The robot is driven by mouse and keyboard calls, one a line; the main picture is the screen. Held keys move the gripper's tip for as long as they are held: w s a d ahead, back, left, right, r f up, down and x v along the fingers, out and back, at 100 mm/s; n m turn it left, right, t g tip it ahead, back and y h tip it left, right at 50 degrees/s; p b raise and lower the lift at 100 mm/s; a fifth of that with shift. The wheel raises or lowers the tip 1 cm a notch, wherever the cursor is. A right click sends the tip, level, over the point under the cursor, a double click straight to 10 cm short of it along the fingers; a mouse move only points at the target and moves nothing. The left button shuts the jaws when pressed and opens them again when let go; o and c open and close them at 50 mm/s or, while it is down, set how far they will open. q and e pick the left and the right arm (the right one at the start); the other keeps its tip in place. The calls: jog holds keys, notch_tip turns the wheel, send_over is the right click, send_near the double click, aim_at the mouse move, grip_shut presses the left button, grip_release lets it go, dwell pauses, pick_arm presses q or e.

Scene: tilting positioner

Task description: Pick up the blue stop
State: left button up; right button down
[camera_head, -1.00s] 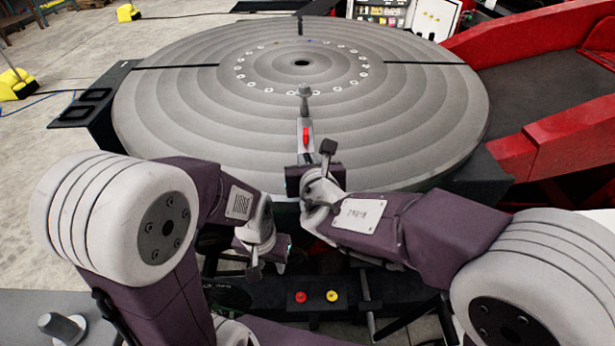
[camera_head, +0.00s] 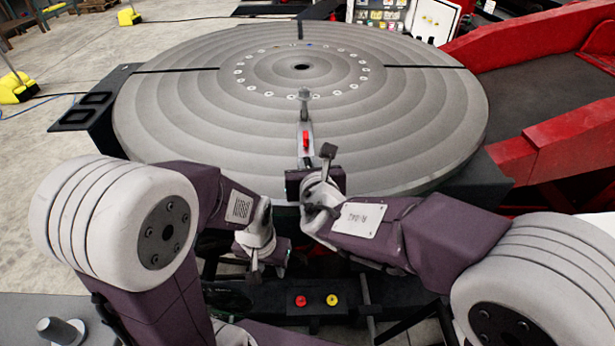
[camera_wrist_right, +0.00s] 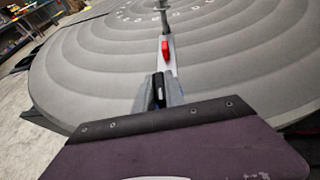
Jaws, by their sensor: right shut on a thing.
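I cannot make out a blue stop for certain; only a tiny bluish speck shows on the far side of the stud ring in the head view. My right gripper (camera_head: 305,163) is over the near part of the disc, pointing away from me. In the right wrist view its fingers (camera_wrist_right: 159,92) are shut around a black piece. A grey bar with a red block (camera_wrist_right: 166,50) and a grey post extends ahead of the fingers, also seen in the head view (camera_head: 306,140). My left gripper (camera_head: 284,251) is lower, in front of the disc; its fingertips are not clear.
The big grey round table (camera_head: 180,120) has a central hole, dark slots and a ring of pale studs. Red frames (camera_head: 560,140) stand at the right. A black bracket (camera_head: 90,100) juts out at the left. Red and yellow buttons (camera_head: 316,300) are below my grippers.

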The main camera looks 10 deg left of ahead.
notch_tip(320, 180, up, 4)
jog(key=shift+r+p, duration=0.15)
jog(key=shift+p, duration=1)
jog(key=s+d+r+p, duration=0.2)
jog(key=d+r, duration=0.4)
jog(key=d, duration=0.5)
jog(key=shift+s+d+r, duration=0.15)
jog(key=shift+s+r, duration=0.25)
jog(key=shift+s, duration=0.1)
